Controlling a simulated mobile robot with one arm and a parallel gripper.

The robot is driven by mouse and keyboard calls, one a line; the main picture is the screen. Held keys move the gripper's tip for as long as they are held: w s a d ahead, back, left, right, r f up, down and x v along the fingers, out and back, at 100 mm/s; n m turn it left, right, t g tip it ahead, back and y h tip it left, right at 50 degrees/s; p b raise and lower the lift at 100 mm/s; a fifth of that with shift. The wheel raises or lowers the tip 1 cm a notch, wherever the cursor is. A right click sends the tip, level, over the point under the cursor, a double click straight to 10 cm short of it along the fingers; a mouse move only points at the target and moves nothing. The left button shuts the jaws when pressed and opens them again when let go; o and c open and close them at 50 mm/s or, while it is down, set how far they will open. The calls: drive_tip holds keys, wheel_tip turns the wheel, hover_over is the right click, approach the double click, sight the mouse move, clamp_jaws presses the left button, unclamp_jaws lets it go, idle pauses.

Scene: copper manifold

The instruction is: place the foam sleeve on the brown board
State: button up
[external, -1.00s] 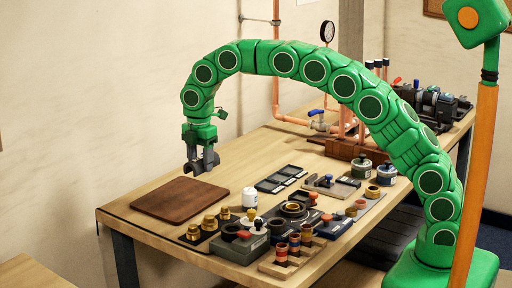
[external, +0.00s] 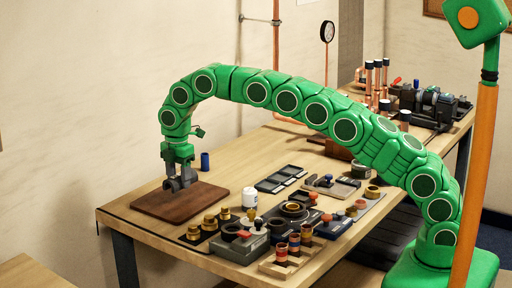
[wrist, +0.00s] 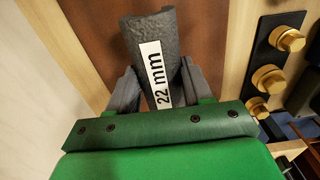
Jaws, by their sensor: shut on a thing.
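The foam sleeve (wrist: 152,32) is dark grey, with a white label reading "22 mm" in the wrist view. My gripper (wrist: 158,88) is shut on it, one finger on each side. In the external view my gripper (external: 180,184) points down over the far part of the brown board (external: 185,208), with the sleeve low between its fingers. The brown board also shows beneath the sleeve in the wrist view (wrist: 205,35). I cannot tell whether the sleeve touches the board. The sleeve's underside is hidden.
Several brass fittings (external: 209,222) stand on a dark strip right of the board. A white bottle (external: 249,197) stands further right. A blue cylinder (external: 205,161) stands behind my gripper. Grey trays (external: 270,186) lie mid-table. Bare wood surrounds the board's left and far sides.

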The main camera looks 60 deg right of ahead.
sight(178, 198)
drive_tip(key=shift+w+f, duration=0.2)
drive_tip(key=shift+w+a+f, duration=0.1)
drive_tip(key=shift+f, duration=1.55)
drive_tip(key=shift+f, duration=0.15)
drive_tip(key=o, duration=1)
wheel_tip(178, 198, up, 11)
drive_tip(key=shift+w, duration=0.1)
drive_tip(key=shift+r, duration=0.65)
